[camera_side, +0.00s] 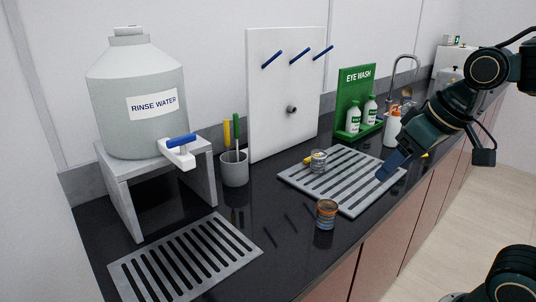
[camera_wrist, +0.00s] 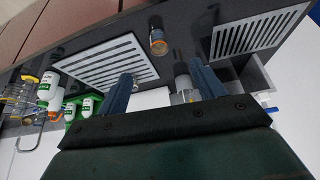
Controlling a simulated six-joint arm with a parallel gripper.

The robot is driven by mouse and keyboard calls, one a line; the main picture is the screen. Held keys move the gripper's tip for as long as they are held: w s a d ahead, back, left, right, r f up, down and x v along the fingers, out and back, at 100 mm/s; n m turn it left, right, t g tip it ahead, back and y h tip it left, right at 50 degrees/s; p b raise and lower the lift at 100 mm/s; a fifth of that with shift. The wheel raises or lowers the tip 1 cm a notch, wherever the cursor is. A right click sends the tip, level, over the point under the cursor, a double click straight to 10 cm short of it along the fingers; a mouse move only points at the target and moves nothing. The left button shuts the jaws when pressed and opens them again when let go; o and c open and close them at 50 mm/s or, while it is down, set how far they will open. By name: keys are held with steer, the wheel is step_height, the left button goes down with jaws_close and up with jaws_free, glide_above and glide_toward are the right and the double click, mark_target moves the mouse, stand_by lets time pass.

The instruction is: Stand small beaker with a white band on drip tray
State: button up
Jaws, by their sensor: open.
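A small clear beaker (camera_side: 318,161) with what looks like a pale band stands upright on the slotted tray (camera_side: 348,202) in the middle of the counter. Another slotted tray (camera_side: 185,265) lies empty at the front left, below the rinse-water tap. My gripper (camera_side: 384,174) is open and empty, above the right side of the middle tray. Its two blue fingers (camera_wrist: 160,70) show apart in the wrist view.
A rinse-water jug (camera_side: 138,105) sits on a grey stand at the left. A cup with pens (camera_side: 234,168) and a white pegboard (camera_side: 284,100) stand behind. A green eye-wash stand (camera_side: 354,105) is at the back right. The counter between the trays is mostly clear.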

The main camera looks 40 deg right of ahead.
steer(key=s+a+f+n, duration=0.1)
steer(key=s+f, duration=0.1)
steer(key=s, duration=0.3)
steer(key=shift+s+a+f, duration=0.15)
steer(key=shift+s+a, duration=0.15)
steer(key=shift+s, duration=0.05)
stand_by(1.0)
